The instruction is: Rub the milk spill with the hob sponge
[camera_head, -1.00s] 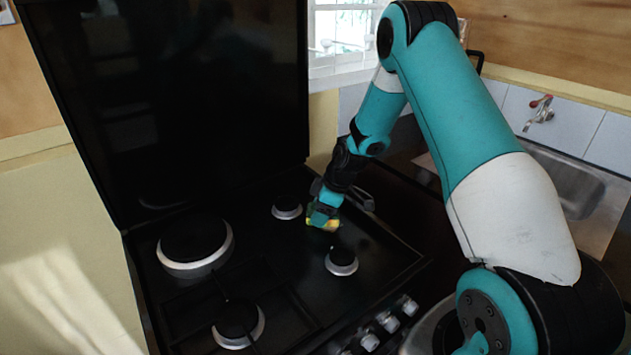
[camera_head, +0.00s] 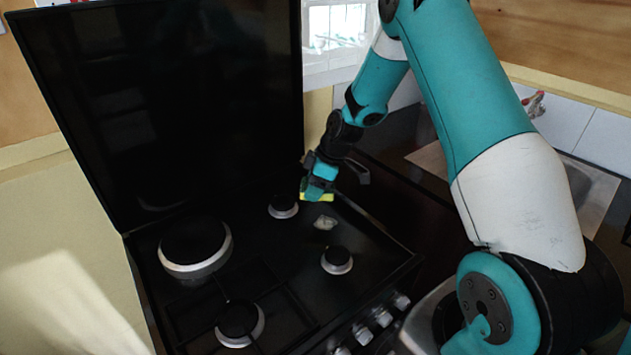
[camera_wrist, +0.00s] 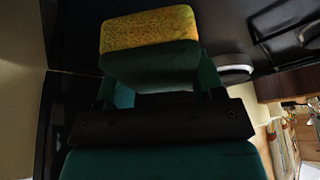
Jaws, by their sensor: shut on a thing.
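My gripper (camera_head: 319,190) is shut on the hob sponge (camera_head: 316,197), over the back right part of the black hob (camera_head: 290,262). In the wrist view the sponge (camera_wrist: 148,30) has a yellow face and a green side, and it sits between the fingers. The milk spill (camera_head: 325,222) is a small pale patch on the hob, between the two right burners. The sponge is behind the spill in the head view and apart from it. Whether the sponge touches the hob cannot be told.
Two small burners (camera_head: 283,207) (camera_head: 337,260) flank the spill. A large burner (camera_head: 195,247) and a front burner (camera_head: 240,322) are at left. The raised black lid (camera_head: 160,100) stands behind. Knobs (camera_head: 363,335) line the front edge. A sink (camera_head: 590,195) is at right.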

